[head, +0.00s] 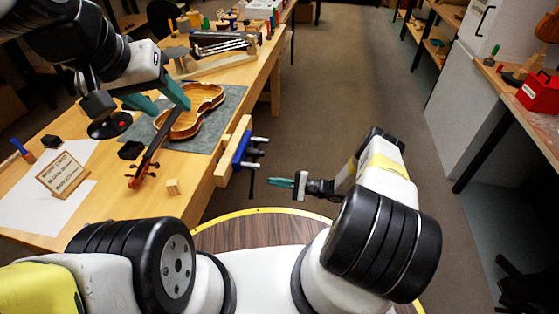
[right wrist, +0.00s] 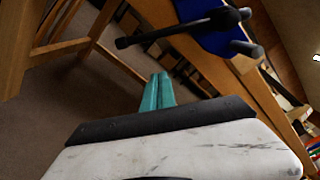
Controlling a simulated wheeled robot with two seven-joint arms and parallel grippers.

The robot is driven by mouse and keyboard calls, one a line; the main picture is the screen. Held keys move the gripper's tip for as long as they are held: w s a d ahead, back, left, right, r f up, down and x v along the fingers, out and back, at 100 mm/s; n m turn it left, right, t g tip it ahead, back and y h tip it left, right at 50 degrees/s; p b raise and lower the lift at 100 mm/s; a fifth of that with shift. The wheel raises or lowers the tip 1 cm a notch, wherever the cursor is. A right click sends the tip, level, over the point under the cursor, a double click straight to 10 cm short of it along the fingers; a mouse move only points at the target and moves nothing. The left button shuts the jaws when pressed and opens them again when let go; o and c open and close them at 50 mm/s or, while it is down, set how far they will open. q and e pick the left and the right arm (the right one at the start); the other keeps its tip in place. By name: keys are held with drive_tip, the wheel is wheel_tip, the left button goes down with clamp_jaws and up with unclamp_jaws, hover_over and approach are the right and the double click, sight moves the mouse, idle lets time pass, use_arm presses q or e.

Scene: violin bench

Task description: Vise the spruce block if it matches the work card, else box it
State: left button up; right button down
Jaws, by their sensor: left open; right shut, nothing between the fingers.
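A small pale wood block (head: 173,187), probably the spruce block, sits on the bench's front edge near the violin's scroll. The work card (head: 62,175) leans upright on a white sheet at left; its lines are too small to read surely. The vise (head: 240,150), a wooden jaw with blue metal, is on the bench's right edge; its blue part (right wrist: 218,38) shows in the right wrist view. My left gripper (head: 165,102) is open above the violin, away from the block. My right gripper (head: 280,183) is shut and empty, right of the vise; its fingers (right wrist: 158,92) touch nothing.
A violin (head: 195,112) lies on a grey mat (head: 228,104), its neck reaching toward the block. Small black blocks (head: 130,150) stand nearby. Tools crowd the bench's far end. A red toolbox (head: 540,92) is on the right-hand bench. The floor between benches is clear.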

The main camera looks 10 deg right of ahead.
drive_tip(key=s+a+r, duration=0.1)
drive_tip(key=a+r, duration=0.1)
drive_tip(key=a, duration=0.3)
drive_tip(key=shift+s+a, duration=0.2)
drive_tip(key=shift+s, duration=0.1)
drive_tip(key=shift+r, duration=0.1)
drive_tip(key=s+a+r+m, duration=0.2)
drive_tip(key=s+r+m, duration=0.4)
drive_tip(key=r+m, duration=0.4)
drive_tip(key=shift+w+d+r+m+g, duration=0.15)
drive_tip(key=shift+w+r+m, duration=0.3)
drive_tip(key=shift+r+m, duration=1.25)
drive_tip(key=shift+w+d+r+m+g, duration=0.15)
drive_tip(key=shift+w+r+m, duration=0.3)
drive_tip(key=shift+r+m, duration=1.2)
drive_tip(key=shift+w+d+r+m, duration=0.15)
drive_tip(key=shift+w+r+m, duration=0.6)
drive_tip(key=shift+m, duration=1.6)
drive_tip(key=shift+s+r, duration=0.25)
drive_tip(key=shift+s, duration=0.1)
